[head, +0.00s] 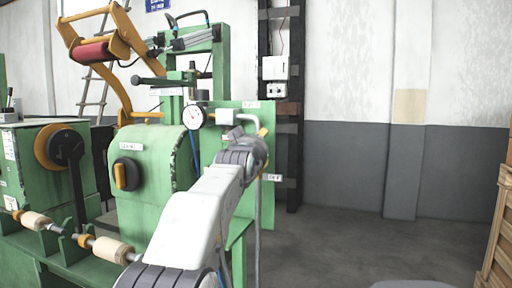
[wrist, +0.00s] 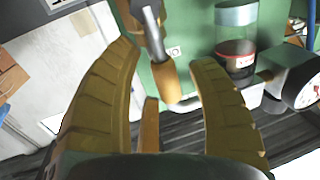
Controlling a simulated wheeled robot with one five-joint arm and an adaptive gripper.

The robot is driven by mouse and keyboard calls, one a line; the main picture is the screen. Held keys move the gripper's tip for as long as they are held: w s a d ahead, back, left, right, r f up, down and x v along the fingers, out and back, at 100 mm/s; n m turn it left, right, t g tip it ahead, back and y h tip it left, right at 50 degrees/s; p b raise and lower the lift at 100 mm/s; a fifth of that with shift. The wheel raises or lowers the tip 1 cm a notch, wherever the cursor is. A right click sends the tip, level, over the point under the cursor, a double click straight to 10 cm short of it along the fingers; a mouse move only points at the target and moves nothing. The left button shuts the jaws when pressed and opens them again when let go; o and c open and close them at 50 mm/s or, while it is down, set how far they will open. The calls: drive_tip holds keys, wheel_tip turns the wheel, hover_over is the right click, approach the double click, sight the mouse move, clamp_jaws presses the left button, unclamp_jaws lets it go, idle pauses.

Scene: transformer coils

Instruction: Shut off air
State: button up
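In the wrist view, the two ribbed yellow fingers of my gripper (wrist: 163,58) are spread wide apart. A grey lever with an orange end (wrist: 168,80) shows between the fingertips, with a gap on both sides; I take it for the air valve handle. I cannot tell its depth relative to the fingers. In the head view my arm reaches to the green machine's right side, beside a grey air pipe (head: 258,218). My wrist hides most of the gripper and valve there. A round pressure gauge (head: 193,117) is left of the wrist and also shows in the wrist view (wrist: 305,88).
A clear air-unit bowl (wrist: 237,45) is right of the fingers in the wrist view. The green machine (head: 150,178) with rollers stands at left. A white wall box (head: 275,68) hangs on the dark post behind. Wooden crates (head: 497,240) stand far right; the floor between is clear.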

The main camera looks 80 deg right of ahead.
clamp_jaws()
idle(0.3)
